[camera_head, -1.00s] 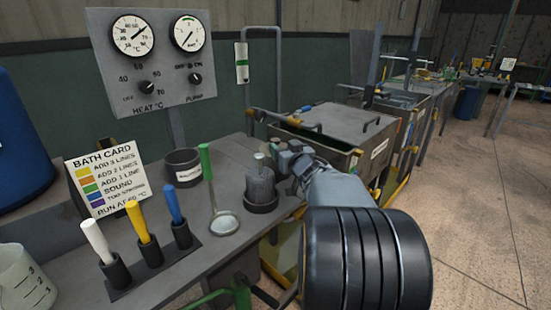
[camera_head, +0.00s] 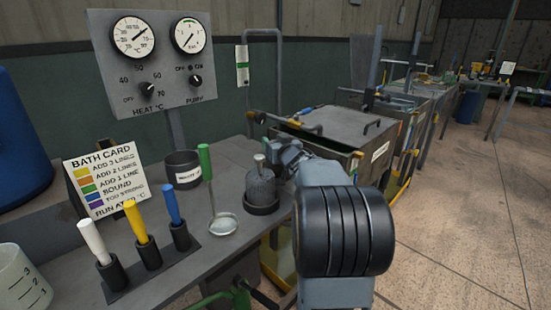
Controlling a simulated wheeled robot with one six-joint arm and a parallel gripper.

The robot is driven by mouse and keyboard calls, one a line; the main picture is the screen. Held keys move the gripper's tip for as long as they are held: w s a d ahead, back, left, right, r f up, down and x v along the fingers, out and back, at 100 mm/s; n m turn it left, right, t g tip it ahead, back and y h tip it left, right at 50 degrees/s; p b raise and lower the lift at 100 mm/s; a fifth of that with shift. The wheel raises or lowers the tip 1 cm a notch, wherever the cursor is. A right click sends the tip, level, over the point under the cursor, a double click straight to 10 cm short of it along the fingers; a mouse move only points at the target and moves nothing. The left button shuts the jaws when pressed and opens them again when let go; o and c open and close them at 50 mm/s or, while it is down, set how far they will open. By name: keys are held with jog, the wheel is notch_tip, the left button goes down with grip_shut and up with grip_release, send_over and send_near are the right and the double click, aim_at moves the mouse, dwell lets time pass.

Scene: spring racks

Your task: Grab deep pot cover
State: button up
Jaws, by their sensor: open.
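The deep pot cover (camera_head: 260,187) is a grey, rounded cover with a small pale knob on top. It sits upright in a low dark round base (camera_head: 262,208) on the grey bench. My gripper (camera_head: 279,160) is just right of the cover's knob, at about its height in the picture. It is open, and nothing shows in it. The fingertips are small and partly hidden by my wrist, so I cannot tell whether they touch the knob.
A green-handled ladle (camera_head: 206,165) stands left of the cover. A dark labelled cup (camera_head: 183,170) is behind it. White, yellow and blue-handled tools (camera_head: 137,222) stand in holders at front left. A lidded metal tank (camera_head: 338,128) is beyond my gripper.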

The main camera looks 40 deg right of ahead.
grip_shut()
dwell(0.4)
jog(key=shift+r, duration=0.1)
